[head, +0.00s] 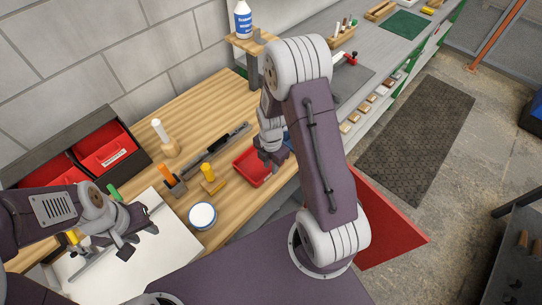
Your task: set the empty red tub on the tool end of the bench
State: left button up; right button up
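A red tub (248,168) sits on the wooden bench, left of my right gripper. It looks empty in the part that shows; its right side is hidden. My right gripper (270,160) is at the tub's right rim, pointing down. The arm covers part of it, and I cannot tell whether its fingers are closed on the rim. My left gripper (123,243) hangs over the white board (165,254), empty, its fingers apart.
A dark rack (62,137) with red bins (104,150) stands at the back left. Chisels (172,185), a mallet (165,139), a yellow-handled tool (208,176) and a white round tin (202,215) crowd the bench. A small shelf with a bottle (243,20) stands behind.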

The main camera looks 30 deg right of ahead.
notch_tip(320, 180, up, 9)
jog(key=s+a+r+m, duration=0.1)
jog(key=s+m, duration=0.3)
jog(key=m, duration=0.7)
jog(key=s+a+r+m+t, duration=0.1)
jog(key=s+a+m, duration=0.3)
jog(key=m, duration=0.7)
jog(key=shift+s+r, duration=0.15)
jog(key=shift+s, duration=0.3)
